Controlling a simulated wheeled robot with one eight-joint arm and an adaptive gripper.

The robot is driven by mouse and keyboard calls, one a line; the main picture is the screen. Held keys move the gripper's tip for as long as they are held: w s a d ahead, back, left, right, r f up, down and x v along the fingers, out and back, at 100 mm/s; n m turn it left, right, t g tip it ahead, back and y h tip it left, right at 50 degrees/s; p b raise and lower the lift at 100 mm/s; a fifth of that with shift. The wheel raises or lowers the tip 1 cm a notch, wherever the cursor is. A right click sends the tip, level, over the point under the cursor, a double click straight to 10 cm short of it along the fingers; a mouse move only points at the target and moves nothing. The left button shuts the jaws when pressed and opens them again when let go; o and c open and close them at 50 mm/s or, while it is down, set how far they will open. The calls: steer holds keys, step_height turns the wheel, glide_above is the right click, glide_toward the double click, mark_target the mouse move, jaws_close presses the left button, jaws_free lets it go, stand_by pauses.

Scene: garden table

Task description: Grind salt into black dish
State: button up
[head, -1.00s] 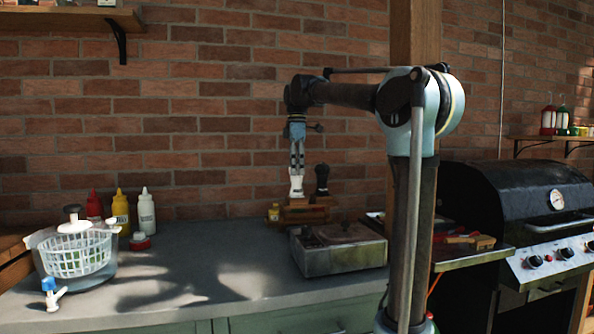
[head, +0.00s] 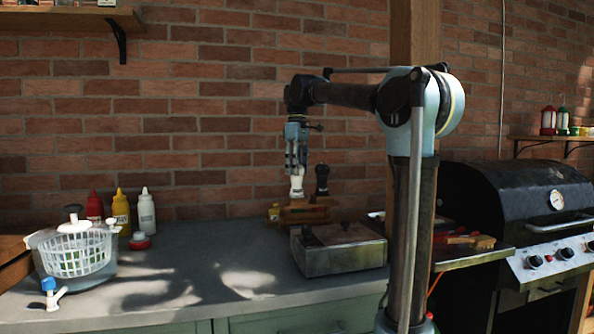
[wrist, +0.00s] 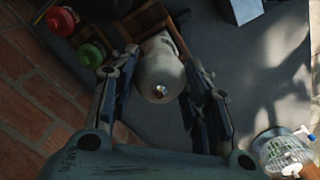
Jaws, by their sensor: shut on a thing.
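The white salt grinder (head: 297,187) stands upright at the small wooden rack (head: 305,213) near the back wall. My gripper (head: 297,171) points down from above and is shut on the grinder's upper part. In the wrist view the grinder's pale rounded top (wrist: 162,78) sits between the two fingers. A black grinder (head: 321,181) stands just right of it. I cannot make out a black dish in either view. Whether the salt grinder's base is clear of the rack is hard to tell.
A metal box (head: 338,250) stands in front of the rack. Red, yellow and white bottles (head: 121,212) and a salad spinner (head: 78,250) are at the left. The grill (head: 520,220) is at the right. The middle of the counter (head: 215,270) is clear.

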stand_by(0.3)
steer(key=o, duration=1.1)
steer(key=shift+c, duration=0.2)
step_height(320, 180, up, 12)
steer(key=shift+f, duration=0.1)
